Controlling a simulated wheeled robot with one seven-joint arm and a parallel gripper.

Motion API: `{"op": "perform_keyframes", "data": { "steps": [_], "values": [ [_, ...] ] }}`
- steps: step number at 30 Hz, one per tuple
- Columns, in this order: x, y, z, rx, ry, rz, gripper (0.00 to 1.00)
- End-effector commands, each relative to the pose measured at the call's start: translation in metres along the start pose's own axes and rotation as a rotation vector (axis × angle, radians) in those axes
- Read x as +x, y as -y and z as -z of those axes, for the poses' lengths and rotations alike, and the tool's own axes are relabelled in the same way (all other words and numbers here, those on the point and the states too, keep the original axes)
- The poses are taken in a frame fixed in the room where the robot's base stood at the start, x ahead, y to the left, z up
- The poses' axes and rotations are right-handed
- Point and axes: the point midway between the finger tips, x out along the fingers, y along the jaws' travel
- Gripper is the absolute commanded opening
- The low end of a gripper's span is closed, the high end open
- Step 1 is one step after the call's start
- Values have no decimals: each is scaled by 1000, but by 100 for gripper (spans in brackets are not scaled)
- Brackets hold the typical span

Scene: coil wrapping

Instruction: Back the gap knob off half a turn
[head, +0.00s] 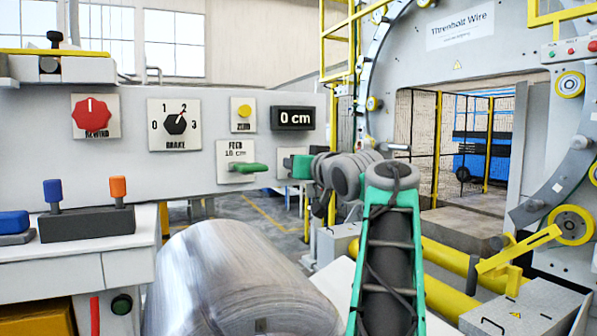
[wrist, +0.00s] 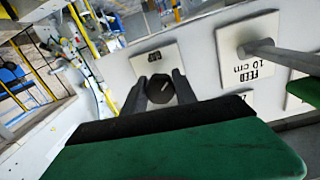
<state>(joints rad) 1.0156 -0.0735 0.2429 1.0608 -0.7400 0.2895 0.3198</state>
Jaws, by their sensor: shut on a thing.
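The gap knob (wrist: 161,90) is a dark, many-sided knob with a small pale mark on its face, on a white plate (wrist: 150,60) whose label appears upside down in the wrist view. My gripper (wrist: 159,79) has one grey finger on each side of the knob and is shut on it. In the head view my gripper (head: 288,163) is at the small plate right of the feed lever, and it hides the knob there. My grey and green arm reaches in from the lower right.
The feed lever (head: 243,168) with its green handle is close left of my gripper; its plate also shows in the wrist view (wrist: 262,55). Left are the brake knob (head: 175,124) and red rewind knob (head: 92,113). A display (head: 294,118) reads 0 cm. A metal coil (head: 235,280) lies below.

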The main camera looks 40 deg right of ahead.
Motion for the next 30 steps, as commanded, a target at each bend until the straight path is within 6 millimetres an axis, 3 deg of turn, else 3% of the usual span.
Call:
{"op": "perform_keyframes", "data": {
  "steps": [18,30],
  "values": [
    [0,-1,0,-564,-20,-17,0],
    [0,-1,2,-776,-27,-24,0]
  ]
}}
